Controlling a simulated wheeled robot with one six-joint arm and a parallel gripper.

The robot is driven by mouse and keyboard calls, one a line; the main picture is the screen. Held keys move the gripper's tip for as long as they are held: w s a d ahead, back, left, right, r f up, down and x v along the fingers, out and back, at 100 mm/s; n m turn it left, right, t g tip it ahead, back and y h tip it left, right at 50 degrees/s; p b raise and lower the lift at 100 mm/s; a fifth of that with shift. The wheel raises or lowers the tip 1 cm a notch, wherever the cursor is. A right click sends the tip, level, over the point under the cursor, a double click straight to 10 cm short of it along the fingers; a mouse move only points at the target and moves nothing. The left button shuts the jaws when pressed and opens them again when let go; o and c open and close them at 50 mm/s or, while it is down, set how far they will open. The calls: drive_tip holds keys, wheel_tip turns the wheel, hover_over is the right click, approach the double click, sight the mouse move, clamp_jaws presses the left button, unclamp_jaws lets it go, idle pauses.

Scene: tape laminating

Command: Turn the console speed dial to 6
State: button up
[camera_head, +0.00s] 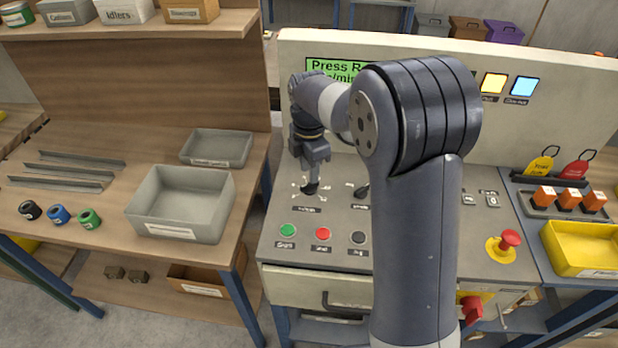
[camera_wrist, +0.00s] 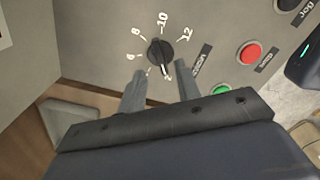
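The console speed dial (camera_wrist: 160,50) is a black knob with a ring of printed numbers, among them 6, 8, 10 and 12. Its narrow end seems to face the low end of the scale near the 2, but the exact setting is hard to read. My gripper (camera_wrist: 160,76) is open, its two grey fingers apart and pointing at the dial, with the knob just beyond and between the tips. I cannot tell whether they touch it. In the head view my gripper (camera_head: 312,172) is above the dial (camera_head: 311,188) on the console's left side.
Green (camera_head: 288,230), red (camera_head: 323,233) and black (camera_head: 358,237) buttons sit just in front of the dial. A black knob (camera_head: 362,190) is to its right. A red emergency button (camera_head: 510,239) stands farther right. A grey bin (camera_head: 140,212) is on the left bench. My arm hides the console's middle.

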sight(310, 186)
drive_tip(key=shift+f, duration=2)
drive_tip(key=shift+c, duration=0.3)
drive_tip(key=shift+d, duration=0.1)
clamp_jaws()
